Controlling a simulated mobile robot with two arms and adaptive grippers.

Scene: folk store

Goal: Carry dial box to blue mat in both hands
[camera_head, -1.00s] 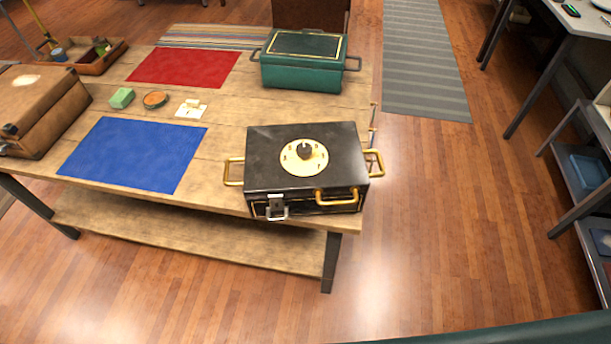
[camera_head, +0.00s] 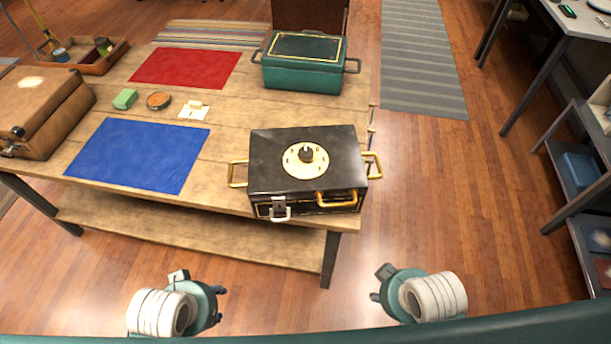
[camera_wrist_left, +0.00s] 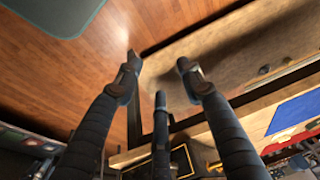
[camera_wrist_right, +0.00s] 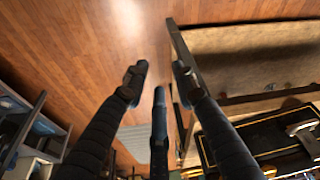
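The dial box (camera_head: 308,162) is black with a cream dial on its lid, a brass handle at each end and a latch in front. It stands upright near the table's front right corner. The blue mat (camera_head: 138,154) lies flat and empty to its left. Part of the box shows in the left wrist view (camera_wrist_left: 180,160) and right wrist view (camera_wrist_right: 275,140). My left gripper (camera_head: 205,296) is low in front of the table; its fingers are spread and empty in its wrist view (camera_wrist_left: 158,72). My right gripper (camera_head: 390,285), right of the table's front leg, is likewise open and empty (camera_wrist_right: 158,78).
A green box (camera_head: 303,68) stands behind the dial box. A brown case (camera_head: 40,105) is left of the blue mat. The table (camera_head: 225,145) is bare between blue mat and dial box.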

